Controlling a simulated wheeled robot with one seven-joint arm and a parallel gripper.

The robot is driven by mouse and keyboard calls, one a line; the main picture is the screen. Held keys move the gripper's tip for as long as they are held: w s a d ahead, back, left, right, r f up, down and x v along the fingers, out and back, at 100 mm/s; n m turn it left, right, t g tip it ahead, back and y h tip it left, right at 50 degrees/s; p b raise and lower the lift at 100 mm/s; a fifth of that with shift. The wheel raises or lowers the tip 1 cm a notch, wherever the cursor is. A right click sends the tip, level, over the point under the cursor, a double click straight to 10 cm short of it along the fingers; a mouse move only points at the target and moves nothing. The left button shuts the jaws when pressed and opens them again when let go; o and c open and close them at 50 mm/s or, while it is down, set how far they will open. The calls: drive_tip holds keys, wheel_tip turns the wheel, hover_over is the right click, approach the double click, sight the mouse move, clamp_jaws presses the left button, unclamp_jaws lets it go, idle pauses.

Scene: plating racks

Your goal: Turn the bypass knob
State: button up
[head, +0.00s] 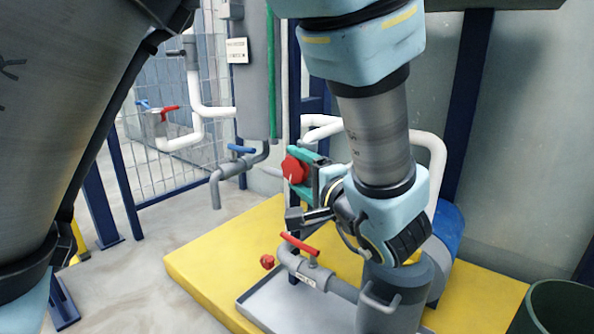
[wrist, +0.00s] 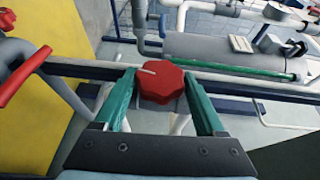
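The red lobed knob (head: 294,169), which I take for the bypass knob, is at the middle of the head view. It also shows in the wrist view (wrist: 160,82), with a white mark line on its face pointing to the upper left. My gripper (head: 304,170) has green fingers, one on each side of the knob. In the wrist view my gripper (wrist: 161,84) appears shut on the knob, with no clear gap beside either finger.
A red-handled valve (head: 300,244) on a grey pipe is just below my gripper. A blue-handled valve (head: 242,149) is to the left. A yellow platform (head: 215,262) lies below. A dark green bin (head: 562,310) is at the lower right. Open floor lies at left.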

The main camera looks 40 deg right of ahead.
drive_tip(key=o, duration=0.4)
drive_tip(key=shift+s, duration=0.1)
drive_tip(key=shift+s+a+r+p, duration=0.1)
drive_tip(key=shift+s+a+p, duration=0.15)
drive_tip(key=shift+s+p, duration=1.05)
drive_tip(key=shift+s+a+r+p, duration=0.1)
drive_tip(key=shift+s+a+p, duration=0.2)
drive_tip(key=shift+s, duration=1.9)
drive_tip(key=shift+s+a+p, duration=0.2)
drive_tip(key=shift+s+p, duration=0.65)
drive_tip(key=shift+s, duration=0.9)
